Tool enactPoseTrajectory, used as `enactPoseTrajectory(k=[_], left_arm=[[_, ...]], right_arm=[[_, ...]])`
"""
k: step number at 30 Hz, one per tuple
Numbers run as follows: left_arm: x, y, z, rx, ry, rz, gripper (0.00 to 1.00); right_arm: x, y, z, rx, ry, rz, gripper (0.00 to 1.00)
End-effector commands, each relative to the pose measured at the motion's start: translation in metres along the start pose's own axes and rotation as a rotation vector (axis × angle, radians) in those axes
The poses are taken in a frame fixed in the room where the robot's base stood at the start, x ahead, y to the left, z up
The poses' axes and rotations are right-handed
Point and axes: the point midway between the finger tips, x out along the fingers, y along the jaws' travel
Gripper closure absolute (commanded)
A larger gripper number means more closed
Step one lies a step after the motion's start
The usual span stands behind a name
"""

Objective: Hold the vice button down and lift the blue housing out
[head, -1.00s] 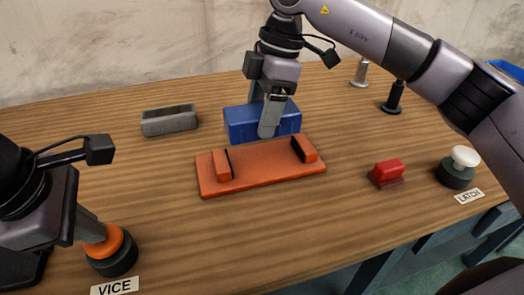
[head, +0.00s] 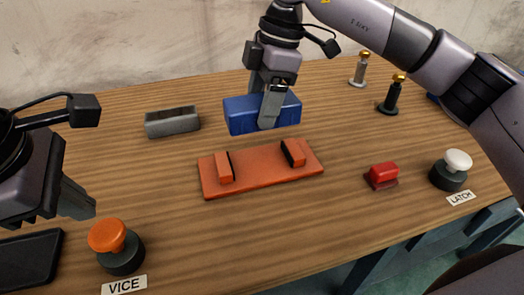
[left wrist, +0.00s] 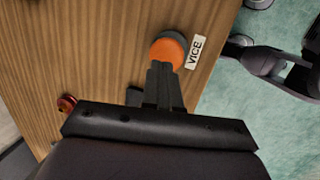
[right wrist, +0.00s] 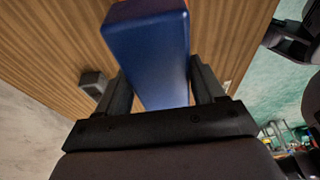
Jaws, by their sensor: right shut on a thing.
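The blue housing (head: 240,115) is between the fingers of my right gripper (head: 270,108), held above the table behind the orange vice. It fills the space between the fingers in the right wrist view (right wrist: 150,50). The vice (head: 262,180) is empty, with its two jaws standing apart on the orange plate. The orange-topped vice button (head: 107,236) stands at the front left, its cap raised above the dark base. My left gripper (head: 80,206) is shut and empty, up and left of the button, not touching it. The button also shows beyond its fingertips in the left wrist view (left wrist: 168,49).
A grey open box (head: 172,123) lies at the back left and a black tray (head: 28,260) at the front left. A red block (head: 382,175), the white latch button (head: 452,170) and two gold-topped posts (head: 391,95) are on the right.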

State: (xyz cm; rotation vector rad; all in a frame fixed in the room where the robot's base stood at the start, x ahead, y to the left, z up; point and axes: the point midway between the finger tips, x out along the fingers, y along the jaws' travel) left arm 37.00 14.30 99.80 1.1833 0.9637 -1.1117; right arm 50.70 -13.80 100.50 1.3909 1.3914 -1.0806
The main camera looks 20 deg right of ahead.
Motion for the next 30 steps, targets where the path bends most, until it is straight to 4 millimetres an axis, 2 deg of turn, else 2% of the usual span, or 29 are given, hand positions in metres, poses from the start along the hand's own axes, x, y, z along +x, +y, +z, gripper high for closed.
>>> enactPoseTrajectory(k=[10, 14, 17, 24, 30], left_arm=[[-0.002, 0.000, 0.000, 0.000, 0.000, 0.000, 1.00], [-0.010, 0.001, 0.001, 0.000, -0.001, 0.001, 1.00], [-0.025, 0.001, 0.001, 0.000, -0.001, 0.004, 1.00], [-0.076, 0.002, 0.001, 0.000, -0.001, 0.004, 1.00], [-0.108, 0.001, 0.001, 0.000, 0.000, 0.002, 1.00]], right_arm=[[-0.002, 0.000, -0.001, 0.000, 0.002, 0.002, 0.58], [-0.002, 0.000, -0.001, -0.001, 0.002, 0.002, 0.58], [-0.003, 0.000, -0.001, -0.001, 0.002, 0.002, 0.58], [-0.006, 0.000, -0.002, -0.001, 0.002, 0.002, 0.58], [-0.008, 0.000, -0.002, -0.001, 0.002, 0.002, 0.58]])
